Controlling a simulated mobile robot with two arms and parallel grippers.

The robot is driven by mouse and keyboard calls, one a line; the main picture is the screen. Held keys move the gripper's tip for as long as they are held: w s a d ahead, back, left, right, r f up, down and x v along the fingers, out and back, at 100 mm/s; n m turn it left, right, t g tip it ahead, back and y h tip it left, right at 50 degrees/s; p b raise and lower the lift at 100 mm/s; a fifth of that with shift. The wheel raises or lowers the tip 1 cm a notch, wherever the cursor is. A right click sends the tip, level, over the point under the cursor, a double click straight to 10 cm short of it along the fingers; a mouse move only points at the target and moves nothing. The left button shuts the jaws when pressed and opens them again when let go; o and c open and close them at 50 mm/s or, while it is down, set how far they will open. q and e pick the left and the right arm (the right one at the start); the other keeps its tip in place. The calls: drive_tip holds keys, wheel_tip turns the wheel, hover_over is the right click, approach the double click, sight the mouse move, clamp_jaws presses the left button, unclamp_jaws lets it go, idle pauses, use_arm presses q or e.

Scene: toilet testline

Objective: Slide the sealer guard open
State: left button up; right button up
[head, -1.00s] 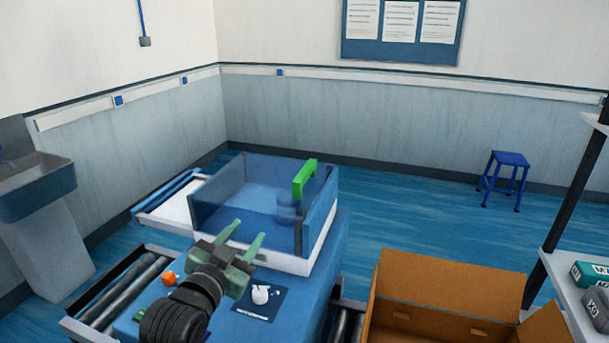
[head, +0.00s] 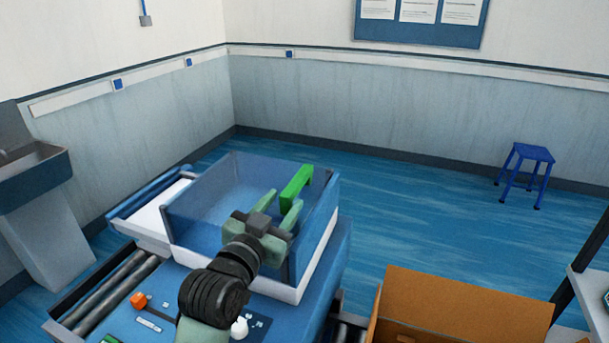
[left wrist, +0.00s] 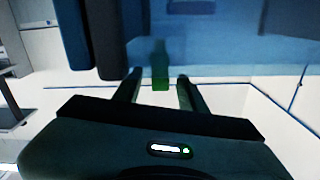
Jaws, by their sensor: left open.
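The sealer guard (head: 204,207) is a clear bluish box on a white base, in the middle of the head view. Its green handle (head: 296,186) stands on the right part of the guard. My left gripper (head: 280,207) is open, just on the near side of the handle, with its fingers pointing toward it. In the left wrist view the green handle (left wrist: 160,84) shows between and ahead of the two fingertips (left wrist: 156,80). The fingers look apart from the handle. My right gripper is not in view.
The sealer stands on a blue bench (head: 335,262) with a roller conveyor (head: 105,292) at left. An open cardboard box (head: 460,305) is at lower right. A sink (head: 35,170) is at left and a blue stool (head: 527,170) at far right.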

sight(296, 185)
use_arm(q)
drive_tip(key=shift+w+d+r, duration=0.1)
drive_tip(key=shift+w, duration=0.15)
drive_tip(key=shift+w+d, duration=0.1)
drive_tip(key=shift+w, duration=0.2)
drive_tip(key=shift+p+x, duration=0.65)
drive_tip(key=shift+x, duration=0.5)
drive_tip(key=x, duration=0.3)
drive_tip(key=shift+w+p, duration=0.2)
drive_tip(key=shift+p, duration=0.15)
drive_tip(key=shift+w+d, duration=0.15)
drive_tip(key=shift+w, duration=0.1)
clamp_jaws()
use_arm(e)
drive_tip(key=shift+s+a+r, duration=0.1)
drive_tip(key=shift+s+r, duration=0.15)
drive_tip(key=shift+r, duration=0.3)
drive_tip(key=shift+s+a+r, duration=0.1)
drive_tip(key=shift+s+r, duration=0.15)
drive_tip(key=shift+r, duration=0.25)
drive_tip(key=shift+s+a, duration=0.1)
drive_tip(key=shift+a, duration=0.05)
